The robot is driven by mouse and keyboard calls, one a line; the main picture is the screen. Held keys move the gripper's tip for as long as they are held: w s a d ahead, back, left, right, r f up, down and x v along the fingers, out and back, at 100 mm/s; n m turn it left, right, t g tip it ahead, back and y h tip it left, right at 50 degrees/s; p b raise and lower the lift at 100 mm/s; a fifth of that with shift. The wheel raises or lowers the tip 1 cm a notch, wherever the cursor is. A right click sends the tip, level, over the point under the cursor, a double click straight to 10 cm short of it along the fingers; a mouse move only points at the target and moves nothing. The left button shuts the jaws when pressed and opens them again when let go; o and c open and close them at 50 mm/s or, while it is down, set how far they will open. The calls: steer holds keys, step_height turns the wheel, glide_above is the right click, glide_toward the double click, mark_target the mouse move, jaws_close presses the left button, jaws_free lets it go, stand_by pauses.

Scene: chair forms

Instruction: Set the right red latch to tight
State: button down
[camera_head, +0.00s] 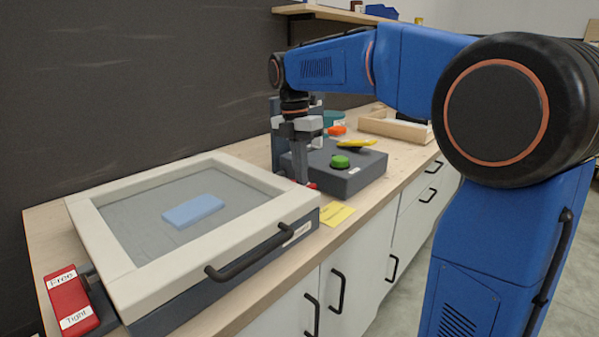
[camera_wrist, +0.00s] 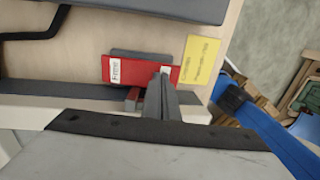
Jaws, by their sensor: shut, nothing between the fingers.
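The right red latch (camera_wrist: 136,68) lies on the wooden counter in the wrist view, with a white label reading "Free" at its left end. My gripper (camera_wrist: 162,78) is shut and empty, its fingers over the latch's right part and hiding it there. I cannot tell whether they touch. In the head view my gripper (camera_head: 301,180) points down beside the framed box's far right corner, and only a bit of the right red latch (camera_head: 312,186) shows behind it. The left red latch (camera_head: 72,302), labelled "Free" and "Tight", is at the near left.
The box has a pale frame (camera_head: 110,235), a blue block (camera_head: 194,211) on its grey panel and a dark handle (camera_head: 250,258). A yellow note (camera_head: 338,215) lies near the latch. A dark box (camera_head: 365,165) with a green button (camera_head: 340,161) stands close behind my gripper.

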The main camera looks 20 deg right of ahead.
steer(key=shift+s+d+f+t+y, duration=0.25)
steer(key=shift+s+t+y, duration=0.15)
steer(key=shift+t, duration=0.3)
steer(key=shift+s+d+f+t+y, duration=0.25)
steer(key=shift+s+t+y, duration=0.1)
steer(key=shift+t, duration=0.35)
steer(key=shift+s+f, duration=0.1)
steer(key=shift+f, duration=0.1)
steer(key=shift+s+f, duration=0.1)
